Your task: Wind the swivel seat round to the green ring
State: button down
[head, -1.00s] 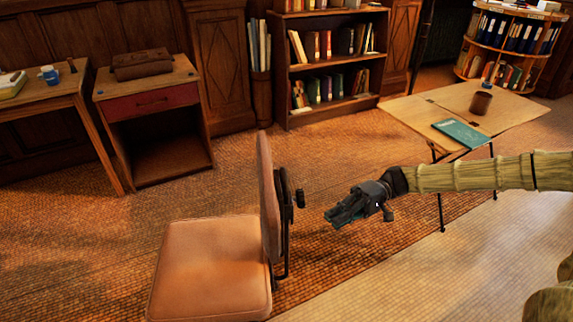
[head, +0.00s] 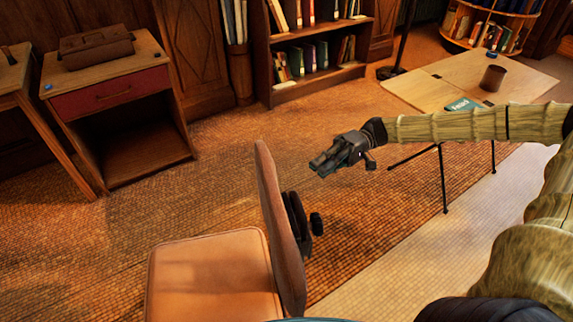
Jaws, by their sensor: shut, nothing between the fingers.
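The swivel seat has a tan leather pad (head: 208,278) at the lower middle of the head view. Its upright backrest (head: 275,215) stands on the pad's right side, seen nearly edge-on. A black bracket with a knob (head: 303,226) is on the backrest's right face. My gripper (head: 318,168) is shut and empty. In the picture it is up and to the right of the backrest, apart from it, pointing left. I see no green ring. The seat's base is out of view.
A folding table (head: 455,85) with a mug (head: 493,78) and a teal book (head: 463,104) stands at the right, partly behind my arm. A wooden cabinet (head: 118,110) with a bag (head: 95,46) is at the left. A bookcase (head: 315,50) is at the back. Open floor lies between.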

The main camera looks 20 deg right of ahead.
jog(key=x, duration=1)
dwell(0.4)
